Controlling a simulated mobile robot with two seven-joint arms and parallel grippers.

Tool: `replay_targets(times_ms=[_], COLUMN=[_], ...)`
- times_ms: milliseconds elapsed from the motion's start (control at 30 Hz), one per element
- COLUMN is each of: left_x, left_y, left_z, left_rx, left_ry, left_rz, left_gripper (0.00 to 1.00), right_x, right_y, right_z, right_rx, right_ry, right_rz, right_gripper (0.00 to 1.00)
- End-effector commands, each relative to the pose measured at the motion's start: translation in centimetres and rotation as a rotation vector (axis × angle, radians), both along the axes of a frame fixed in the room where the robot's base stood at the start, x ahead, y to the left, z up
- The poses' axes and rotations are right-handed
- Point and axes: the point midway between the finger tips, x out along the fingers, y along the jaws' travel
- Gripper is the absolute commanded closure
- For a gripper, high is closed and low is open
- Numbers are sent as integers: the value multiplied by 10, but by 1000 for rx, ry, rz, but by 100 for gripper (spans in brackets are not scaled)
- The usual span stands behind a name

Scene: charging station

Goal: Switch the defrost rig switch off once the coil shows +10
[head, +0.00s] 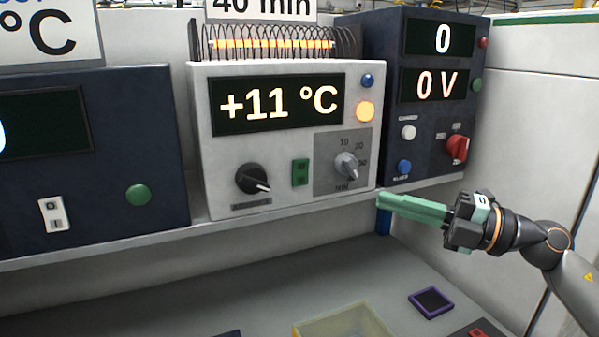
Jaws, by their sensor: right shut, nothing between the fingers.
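The defrost rig (200,130) is a light grey box on the shelf in the middle, with a glowing coil (272,44) on top. Its display (278,104) reads +11 °C. A small green switch (300,172) sits low on its front, between a black knob (253,179) and a grey dial knob (346,166). I cannot tell the switch's position. An amber lamp (365,111) on the rig is lit. My right gripper (382,199) has green fingers, shut and empty, pointing left just off the rig's lower right corner. My left gripper is out of view.
A dark blue unit (150,110) with a green button and white rocker stands left. Another dark unit (378,60), reading 0 and 0 V with a red knob (457,148), stands right. Below are a yellowish tray (300,330) and a purple-edged square (432,302).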

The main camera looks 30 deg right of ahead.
Motion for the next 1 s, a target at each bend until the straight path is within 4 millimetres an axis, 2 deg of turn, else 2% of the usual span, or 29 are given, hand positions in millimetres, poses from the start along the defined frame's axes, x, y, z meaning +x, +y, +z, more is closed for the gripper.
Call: replay_targets(times_ms=[167, 567, 1000], left_x=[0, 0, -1], left_y=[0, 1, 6], left_z=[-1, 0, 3], left_rx=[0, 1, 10], left_ry=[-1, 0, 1], left_rz=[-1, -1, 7], left_gripper=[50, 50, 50], right_x=[-3, 0, 38], right_y=[3, 5, 39], right_z=[5, 6, 12], right_rx=[-50, -48, -48], right_ry=[-7, -7, -8], right_rz=[7, 8, 8], right_gripper=[100, 100, 100])
